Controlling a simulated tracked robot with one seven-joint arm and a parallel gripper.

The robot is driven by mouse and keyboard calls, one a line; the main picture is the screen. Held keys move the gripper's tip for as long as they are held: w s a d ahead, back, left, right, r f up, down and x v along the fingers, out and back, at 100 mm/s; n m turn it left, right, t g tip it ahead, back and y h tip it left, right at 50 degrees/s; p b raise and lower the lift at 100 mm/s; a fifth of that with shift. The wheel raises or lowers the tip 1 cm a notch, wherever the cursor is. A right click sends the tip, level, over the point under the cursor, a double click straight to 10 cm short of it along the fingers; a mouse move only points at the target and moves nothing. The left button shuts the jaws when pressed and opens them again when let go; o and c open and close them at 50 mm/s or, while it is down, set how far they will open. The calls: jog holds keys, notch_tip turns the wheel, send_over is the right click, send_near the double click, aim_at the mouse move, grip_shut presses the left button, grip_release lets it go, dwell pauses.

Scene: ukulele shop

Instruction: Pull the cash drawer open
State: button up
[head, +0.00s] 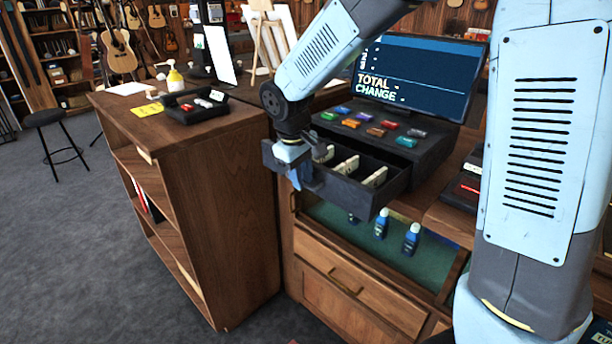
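The dark cash drawer (345,199) stands pulled out from under the black cash register (430,152), beneath a screen reading TOTAL and CHANGE. Its open compartments show pale notes. My gripper (298,181) is at the left part of the drawer's front, pointing down, and overlaps the front panel in the head view. The fingers are small and partly lost against the dark front, so I cannot tell whether they grip its edge or handle. Part of the drawer's front is hidden behind my gripper.
Below the drawer, an open wooden counter drawer (334,258) with a green lining holds blue bottles (411,239). A wooden shelf counter (214,142) stands close on the left, bearing a card terminal and a pump bottle.

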jog(key=shift+o, duration=1)
jog(key=shift+r, duration=0.15)
notch_tip(320, 180, up, 13)
jog(key=s+a, duration=0.1)
jog(key=a, duration=0.1)
jog(key=shift+s, duration=0.35)
jog(key=shift+s+d, duration=0.1)
jog(key=shift+d, duration=0.05)
